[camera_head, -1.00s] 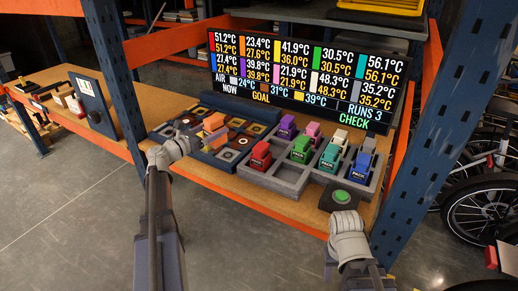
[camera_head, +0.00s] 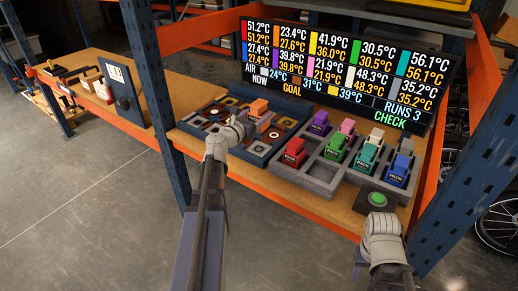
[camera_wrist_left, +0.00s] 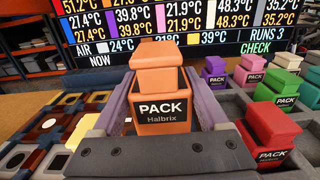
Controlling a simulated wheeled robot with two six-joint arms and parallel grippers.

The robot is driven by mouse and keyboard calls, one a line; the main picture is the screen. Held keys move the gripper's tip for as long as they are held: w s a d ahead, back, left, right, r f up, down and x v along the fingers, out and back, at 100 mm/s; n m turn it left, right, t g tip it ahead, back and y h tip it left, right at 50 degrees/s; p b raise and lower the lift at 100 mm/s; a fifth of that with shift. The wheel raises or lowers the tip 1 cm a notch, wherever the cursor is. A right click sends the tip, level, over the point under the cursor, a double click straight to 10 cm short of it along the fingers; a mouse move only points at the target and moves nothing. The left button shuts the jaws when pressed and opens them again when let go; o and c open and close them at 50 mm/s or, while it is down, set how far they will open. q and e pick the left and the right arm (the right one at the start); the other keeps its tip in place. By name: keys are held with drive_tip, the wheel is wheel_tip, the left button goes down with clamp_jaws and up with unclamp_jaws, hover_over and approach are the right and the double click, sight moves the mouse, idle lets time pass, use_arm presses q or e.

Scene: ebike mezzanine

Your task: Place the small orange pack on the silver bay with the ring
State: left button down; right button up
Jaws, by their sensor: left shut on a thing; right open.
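The small orange pack (camera_head: 258,107) is in my left gripper (camera_head: 246,118), over the dark blue tray of bays (camera_head: 238,147). In the left wrist view the pack (camera_wrist_left: 158,112), labelled PACK Halbrix, stands upright between the two fingers. The bays hold differently coloured tiles with round or square marks. A pale bay (camera_head: 258,148) lies near the tray's front edge; its mark is too small to tell for sure. My gripper and the pack hide part of the tray. My right gripper (camera_head: 381,221) is open and empty, low in front of the shelf.
A grey rack (camera_head: 317,175) right of the tray holds several packs, the red one (camera_head: 293,152) nearest. A green button (camera_head: 377,199) sits at the front right. A temperature screen (camera_head: 335,70) stands behind. Blue posts (camera_head: 158,90) flank the shelf.

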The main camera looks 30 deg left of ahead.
use_arm(q)
drive_tip(key=shift+f+b, duration=5)
drive_tip(key=shift+f, duration=0.2)
unclamp_jaws()
drive_tip(key=shift+r, duration=0.15)
drive_tip(key=shift+s+r, duration=0.15)
drive_tip(key=s, duration=1.1)
drive_tip(key=shift+s+a, duration=0.4)
drive_tip(key=shift+a, duration=0.05)
